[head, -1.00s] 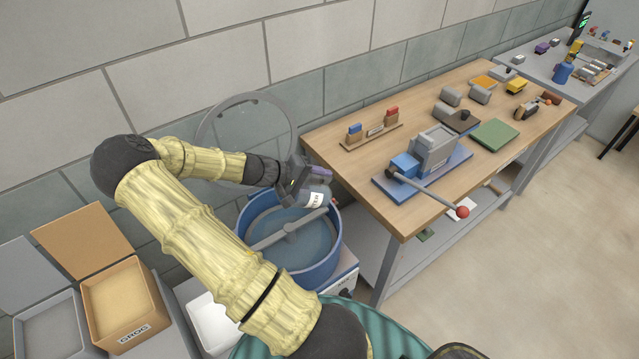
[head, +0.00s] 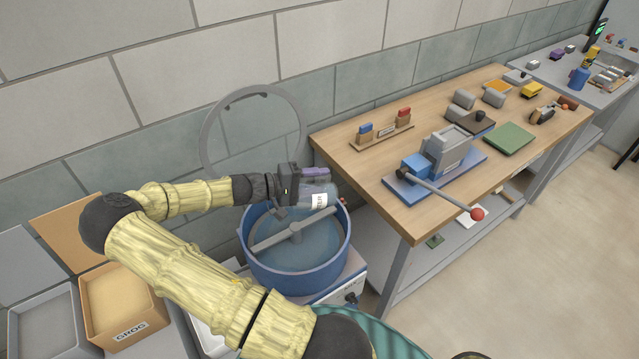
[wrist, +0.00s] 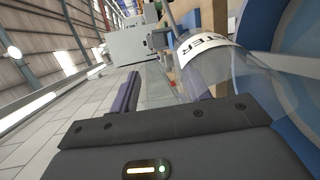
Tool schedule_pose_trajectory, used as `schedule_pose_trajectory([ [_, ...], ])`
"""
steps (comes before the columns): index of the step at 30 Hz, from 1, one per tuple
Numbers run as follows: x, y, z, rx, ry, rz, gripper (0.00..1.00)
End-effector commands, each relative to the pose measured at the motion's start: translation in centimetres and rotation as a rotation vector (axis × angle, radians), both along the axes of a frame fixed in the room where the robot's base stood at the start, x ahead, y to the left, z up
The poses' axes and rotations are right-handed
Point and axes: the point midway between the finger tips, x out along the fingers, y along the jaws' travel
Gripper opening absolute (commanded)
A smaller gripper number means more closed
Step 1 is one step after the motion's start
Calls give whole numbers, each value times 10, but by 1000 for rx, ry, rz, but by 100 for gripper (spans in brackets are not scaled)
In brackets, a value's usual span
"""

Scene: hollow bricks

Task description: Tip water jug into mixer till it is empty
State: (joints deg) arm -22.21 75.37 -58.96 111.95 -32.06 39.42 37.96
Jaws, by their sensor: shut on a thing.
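The mixer (head: 296,278) is a round blue tub with grey paddle arms inside, in the lower middle of the head view. Its floor looks bluish; I cannot tell how much water is in it. My gripper (head: 312,176) is above the tub's far right rim, shut on the clear water jug (head: 322,188). The jug has a white label and is tilted over the tub. In the wrist view the jug (wrist: 225,72) lies across the picture beside the purple fingers, with the blue tub at right. Its mouth and any stream are not clearly visible.
A clear round lid (head: 252,130) stands upright behind the mixer. A wooden bench (head: 405,222) with a blue lever press (head: 440,160) is close at right. An open grog box (head: 122,300) and a grey bin (head: 45,325) stand at left.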

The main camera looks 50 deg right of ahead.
Motion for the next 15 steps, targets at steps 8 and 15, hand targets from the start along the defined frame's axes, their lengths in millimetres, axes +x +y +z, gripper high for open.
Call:
schedule_pose_trajectory([
  [8, 4, 7, -6, -81, 47, 1, 5],
  [15, 9, 15, -6, -165, 95, 2, 5],
])
